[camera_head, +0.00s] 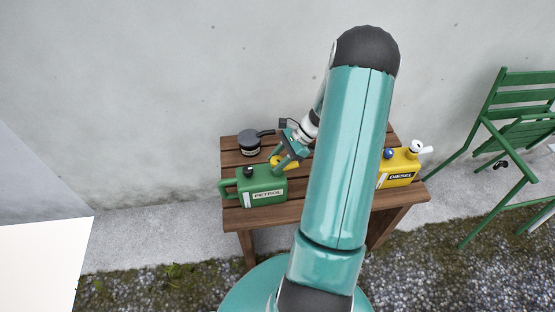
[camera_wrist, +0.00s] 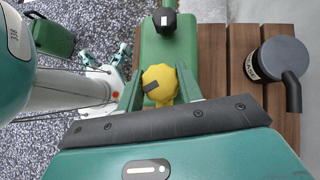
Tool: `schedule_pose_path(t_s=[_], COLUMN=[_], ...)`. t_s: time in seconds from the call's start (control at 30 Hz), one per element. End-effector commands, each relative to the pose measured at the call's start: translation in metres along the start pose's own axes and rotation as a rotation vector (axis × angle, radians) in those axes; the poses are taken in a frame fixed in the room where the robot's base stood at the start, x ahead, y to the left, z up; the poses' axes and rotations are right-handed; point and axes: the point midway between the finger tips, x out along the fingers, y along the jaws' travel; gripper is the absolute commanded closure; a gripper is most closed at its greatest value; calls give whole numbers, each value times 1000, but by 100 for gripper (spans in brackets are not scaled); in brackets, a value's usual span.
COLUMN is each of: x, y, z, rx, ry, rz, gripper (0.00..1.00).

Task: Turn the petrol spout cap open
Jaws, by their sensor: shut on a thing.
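The green petrol can (camera_head: 262,190), labelled PETROL, stands on the left of the wooden table. Its yellow spout cap (camera_wrist: 160,84) sits between the two green fingers of my gripper (camera_wrist: 160,92) in the wrist view, and the fingers are shut on it. In the head view, my gripper (camera_head: 283,158) reaches down from the right onto the can's spout end, with a bit of yellow showing at the fingers. A black cap (camera_wrist: 165,20) stands on the can's top, clear of my fingers. The spout below the yellow cap is hidden in the wrist view.
The wooden table (camera_head: 240,219) stands against a pale wall. A yellow DIESEL can (camera_head: 400,167) is at the right. A green chair (camera_head: 515,120) stands further right.

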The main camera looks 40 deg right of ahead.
Motion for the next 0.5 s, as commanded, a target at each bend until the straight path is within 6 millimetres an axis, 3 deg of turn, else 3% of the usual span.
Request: schedule_pose_path(t_s=[0.5], x=[2], y=[-2], z=[1], rx=[-349], ry=[-1], rz=[349], gripper=[87])
